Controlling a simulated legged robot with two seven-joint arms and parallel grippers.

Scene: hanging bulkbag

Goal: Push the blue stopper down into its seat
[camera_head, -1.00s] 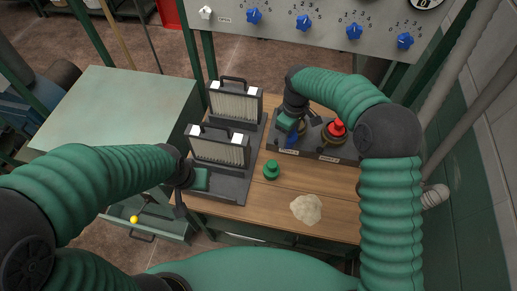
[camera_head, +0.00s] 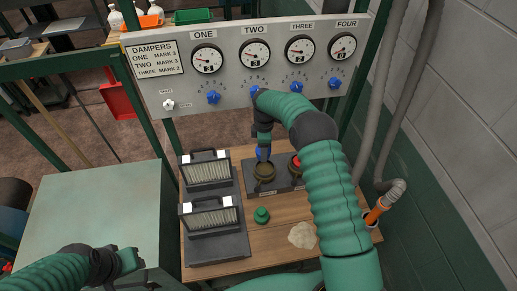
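The blue stopper (camera_head: 262,154) is upright over the left brass-coloured seat (camera_head: 264,173) on the dark block on the bench. My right gripper (camera_head: 263,147) is around the top of the stopper and appears shut on it. The stopper's lower end is at the seat's opening; I cannot tell how deep it sits. My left gripper (camera_head: 132,261) is at the lower left, over the green cabinet and away from the stopper. Its finger opening cannot be made out.
A red stopper (camera_head: 295,163) stands right of the seat, partly hidden by my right arm. A green stopper (camera_head: 262,215) and a pale lump (camera_head: 302,235) are on the wooden bench. Two filter panels (camera_head: 206,172) stand left. A gauge panel (camera_head: 255,62) rises behind.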

